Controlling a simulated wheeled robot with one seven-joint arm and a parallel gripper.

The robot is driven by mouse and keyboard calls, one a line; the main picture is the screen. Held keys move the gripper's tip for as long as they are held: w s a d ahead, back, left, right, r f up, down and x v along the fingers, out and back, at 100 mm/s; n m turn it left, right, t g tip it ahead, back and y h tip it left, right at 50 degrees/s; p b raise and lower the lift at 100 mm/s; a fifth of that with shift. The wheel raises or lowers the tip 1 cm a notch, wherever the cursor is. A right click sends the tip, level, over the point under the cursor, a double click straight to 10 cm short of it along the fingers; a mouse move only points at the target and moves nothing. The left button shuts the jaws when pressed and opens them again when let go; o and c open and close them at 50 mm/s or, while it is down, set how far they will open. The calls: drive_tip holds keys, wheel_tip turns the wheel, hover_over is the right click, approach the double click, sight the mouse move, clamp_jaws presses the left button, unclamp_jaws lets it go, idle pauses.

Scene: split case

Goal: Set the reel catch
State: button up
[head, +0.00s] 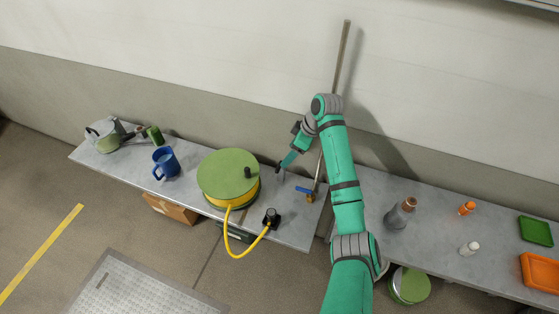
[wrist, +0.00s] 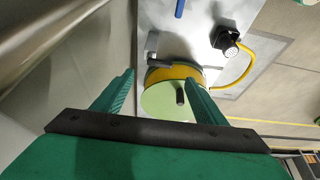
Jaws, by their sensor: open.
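The hose reel (head: 228,174) has a green disc face with a dark knob and a yellow hose wound under it. It stands on the grey bench, and it also shows in the wrist view (wrist: 165,103). A small dark grey lever, which looks like the reel catch (wrist: 160,67), lies at the reel's edge on a pale plate. My gripper (head: 283,166) is open and empty, to the right of the reel near its back edge. In the wrist view the lever and reel show between and beyond the fingers (wrist: 160,78). Whether a finger touches the lever I cannot tell.
The yellow hose runs to a black socket (head: 271,218) at the bench's front. A pipe with a blue valve handle (head: 304,190) rises right of my gripper. A blue mug (head: 166,163) stands left of the reel. A bottle (head: 400,214) stands on the right bench.

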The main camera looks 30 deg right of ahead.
sight(279, 167)
drive_tip(key=x, duration=0.9)
drive_tip(key=shift+w, duration=0.1)
drive_tip(key=shift+a, duration=0.1)
drive_tip(key=c, duration=1.1)
